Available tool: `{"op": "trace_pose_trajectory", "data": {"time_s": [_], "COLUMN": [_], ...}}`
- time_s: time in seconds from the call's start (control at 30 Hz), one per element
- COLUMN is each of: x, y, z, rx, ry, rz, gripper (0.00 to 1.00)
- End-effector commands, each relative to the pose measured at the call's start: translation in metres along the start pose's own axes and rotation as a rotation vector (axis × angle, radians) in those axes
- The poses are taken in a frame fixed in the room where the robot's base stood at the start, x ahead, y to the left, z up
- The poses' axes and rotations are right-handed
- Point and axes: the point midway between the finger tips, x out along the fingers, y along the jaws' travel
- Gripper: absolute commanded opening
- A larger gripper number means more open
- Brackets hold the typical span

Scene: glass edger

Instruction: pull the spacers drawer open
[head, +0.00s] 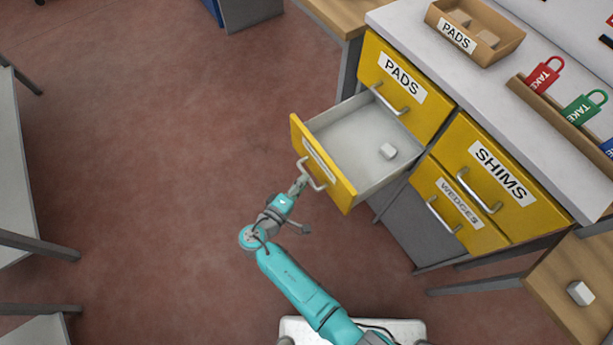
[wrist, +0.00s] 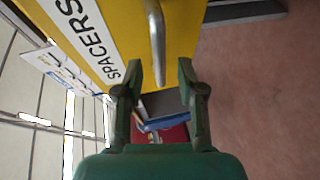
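The spacers drawer (head: 346,186) has a yellow front and stands pulled well out of the cabinet, below the PADS drawer. Its label reads SPACERS in the wrist view (wrist: 78,35). My gripper (head: 301,181) is at the handle, outside the drawer front. In the wrist view my gripper (wrist: 160,75) has its two fingers apart, with the handle's end between them and gaps on both sides.
The closed PADS drawer (head: 396,85), SHIMS drawer (head: 497,186) and WEDGES drawer (head: 455,208) surround it. The grey counter (head: 475,75) above holds a PADS tray (head: 478,42) and coloured TAKE tags. Open reddish floor (head: 170,130) lies left of the drawer.

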Motion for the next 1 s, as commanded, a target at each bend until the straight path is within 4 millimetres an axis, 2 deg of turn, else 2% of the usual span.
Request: {"op": "trace_pose_trajectory", "data": {"time_s": [0.03,0.2,0.4,0.6,1.0], "x": [-0.012,-0.045,-0.074,-0.085,-0.086], "y": [-0.001,0.0,-0.001,0.0,0.0], "z": [-0.001,-0.001,0.0,0.0,0.0], "rx": [-0.001,-0.001,-0.001,-0.001,-0.001], "ry": [0.004,0.006,0.003,0.001,0.0], "rz": [0.0,0.0,-0.001,0.0,0.0], "gripper": [0.39,0.39,0.39,0.39,0.39]}}
